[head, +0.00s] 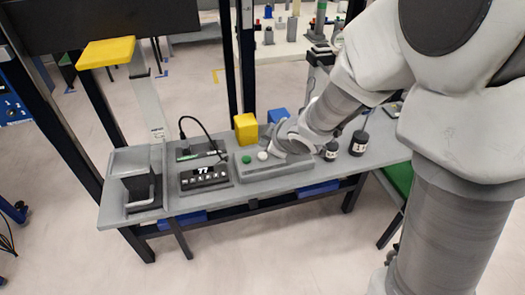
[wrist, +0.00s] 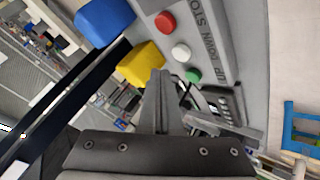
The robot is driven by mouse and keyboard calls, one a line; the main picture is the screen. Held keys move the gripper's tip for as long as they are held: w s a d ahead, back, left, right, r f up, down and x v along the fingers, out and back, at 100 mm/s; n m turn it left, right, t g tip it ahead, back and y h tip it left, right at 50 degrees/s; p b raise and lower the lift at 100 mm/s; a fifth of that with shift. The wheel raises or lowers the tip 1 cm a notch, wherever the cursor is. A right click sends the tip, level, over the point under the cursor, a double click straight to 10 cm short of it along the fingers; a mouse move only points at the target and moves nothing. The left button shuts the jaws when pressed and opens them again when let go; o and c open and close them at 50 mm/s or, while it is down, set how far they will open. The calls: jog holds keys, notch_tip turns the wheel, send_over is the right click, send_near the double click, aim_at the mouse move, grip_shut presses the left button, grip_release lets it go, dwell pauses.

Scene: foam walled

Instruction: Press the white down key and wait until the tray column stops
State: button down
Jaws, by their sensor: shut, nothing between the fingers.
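The white down key (head: 262,155) is on a grey key box (head: 285,172), between a green key (head: 246,159) and a red key that shows only in the wrist view (wrist: 165,22). The white key (wrist: 181,52) shows there beside the lettering "DOWN". My gripper (head: 270,141) is shut and empty, close to the white key. Its fingertips (wrist: 160,74) appear beside the white and green keys; I cannot tell whether they touch anything. A grey column (head: 148,100) with a yellow tray-like top (head: 106,52) stands at the bench's left.
A dark device (head: 204,172) with a display that seems to read 77 stands left of the key box. A yellow block (head: 245,128) and a blue block (head: 278,115) stand behind it. Two dark jars (head: 359,143) stand to the right. A black cable arches over the device.

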aim_at(266, 159)
notch_tip(266, 159, up, 4)
jog(key=p, duration=0.2)
jog(key=shift+f+p, duration=0.15)
jog(key=shift+p, duration=0.25)
jog(key=shift+f, duration=0.1)
jog(key=s+d+r+m+h+p, duration=0.2)
jog(key=s+d+r+m, duration=0.15)
jog(key=d+r, duration=0.35)
jog(key=s+d+r+m+h+p, duration=0.25)
jog(key=d+r+m, duration=0.2)
jog(key=r, duration=0.35)
jog(key=s+d+r+m+g+p, duration=0.1)
jog(key=s+r+m+p, duration=0.1)
jog(key=s, duration=0.7)
jog(key=s+d+r+m+g+p, duration=0.1)
jog(key=s+r+m, duration=0.3)
jog(key=s, duration=0.5)
notch_tip(266, 159, up, 2)
jog(key=shift+r+m+g+p, duration=0.1)
jog(key=shift+m+g+p, duration=0.2)
jog(key=shift+p, duration=0.35)
